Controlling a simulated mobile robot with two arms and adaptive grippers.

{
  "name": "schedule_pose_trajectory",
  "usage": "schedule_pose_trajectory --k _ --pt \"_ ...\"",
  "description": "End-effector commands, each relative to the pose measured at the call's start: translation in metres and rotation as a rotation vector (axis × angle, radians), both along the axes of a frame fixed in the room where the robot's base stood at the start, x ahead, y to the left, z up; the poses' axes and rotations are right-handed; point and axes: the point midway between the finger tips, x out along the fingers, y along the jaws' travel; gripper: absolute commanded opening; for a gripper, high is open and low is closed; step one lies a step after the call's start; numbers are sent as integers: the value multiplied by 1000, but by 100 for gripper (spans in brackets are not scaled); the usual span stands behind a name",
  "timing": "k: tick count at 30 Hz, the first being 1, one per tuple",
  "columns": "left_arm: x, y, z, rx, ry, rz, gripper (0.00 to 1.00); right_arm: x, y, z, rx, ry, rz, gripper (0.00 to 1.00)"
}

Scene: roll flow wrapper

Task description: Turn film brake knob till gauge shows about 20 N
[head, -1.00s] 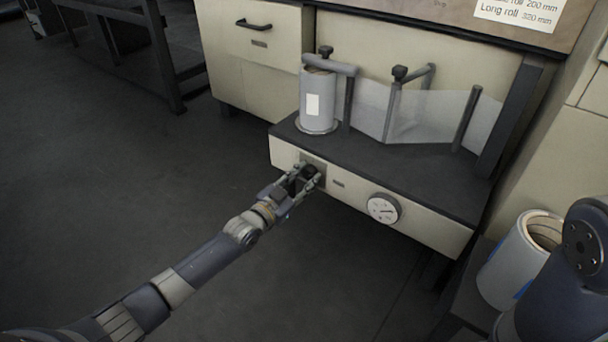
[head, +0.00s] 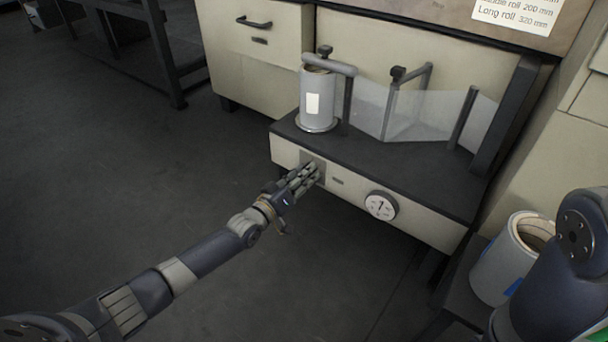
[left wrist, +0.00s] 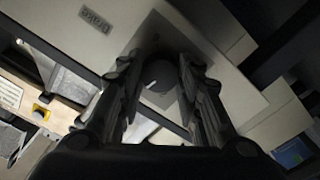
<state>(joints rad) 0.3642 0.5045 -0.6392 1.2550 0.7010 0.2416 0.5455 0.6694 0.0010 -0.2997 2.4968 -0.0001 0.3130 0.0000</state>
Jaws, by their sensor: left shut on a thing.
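The film brake knob is hidden behind my left gripper (head: 307,175) in the head view. In the left wrist view the dark round knob (left wrist: 160,74) with a pale mark sits between the two fingers on its plate (left wrist: 188,50). My left gripper is shut on the knob at the machine's front panel. The round white gauge (head: 381,206) is on the same panel, right of the knob. Its dark needle looks steep, but its numbers are too small to read. My right gripper is out of view; part of my right arm shows at the right edge.
A grey film roll (head: 316,98) stands on the dark deck (head: 420,172), with clear film (head: 365,108) running right around posts. A large pale roll (head: 508,260) stands at the lower right beside my right arm. The floor left of the machine is clear.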

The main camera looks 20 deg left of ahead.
Motion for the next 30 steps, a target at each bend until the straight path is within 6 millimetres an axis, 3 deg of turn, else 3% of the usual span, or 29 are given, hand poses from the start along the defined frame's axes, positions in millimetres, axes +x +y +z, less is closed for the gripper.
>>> schedule_pose_trajectory --k 12,27,28,30 --pt "0 0 -1 -150 56 0 9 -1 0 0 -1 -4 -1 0" --pt "0 0 -1 -164 61 0 9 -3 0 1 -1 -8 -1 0" --pt "0 0 -1 -164 61 0 39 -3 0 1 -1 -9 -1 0" --pt "0 0 -1 -164 61 0 54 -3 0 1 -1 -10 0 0"
